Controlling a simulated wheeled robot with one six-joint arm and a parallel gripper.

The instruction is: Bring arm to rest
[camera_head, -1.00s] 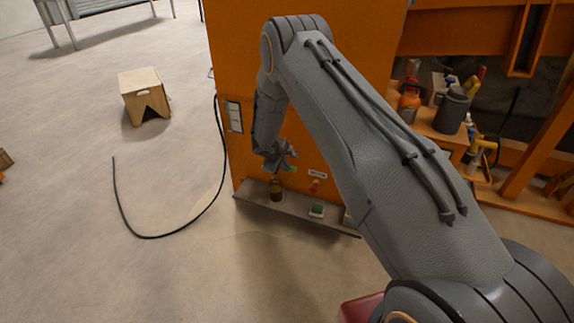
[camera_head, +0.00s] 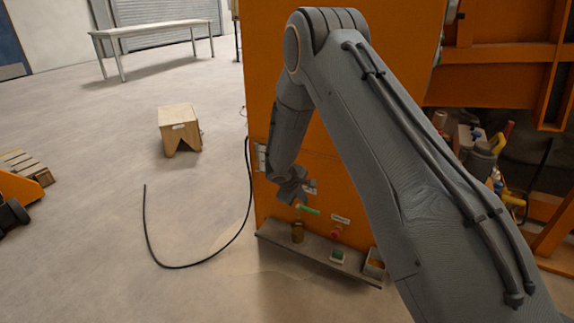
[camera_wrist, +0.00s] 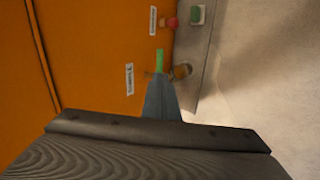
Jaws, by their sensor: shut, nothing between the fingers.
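My arm reaches from the lower right over to the orange cabinet (camera_head: 350,190). My gripper (camera_head: 309,211), with green fingertips, hangs in front of the cabinet face, just above a small amber jar (camera_head: 298,232) on the grey ledge (camera_head: 320,263). In the wrist view the gripper (camera_wrist: 160,60) is closed to a narrow green tip with nothing seen in it. The jar shows there to the right of the tip (camera_wrist: 182,71). I cannot tell how far the fingertips are from the cabinet.
A red button (camera_head: 336,232), a green button box (camera_head: 338,256) and an open box (camera_head: 375,264) are along the ledge. A black cable (camera_head: 185,266) curves over the floor. A wooden stool (camera_head: 179,129) and a table (camera_head: 155,29) stand farther back. The left floor is largely clear.

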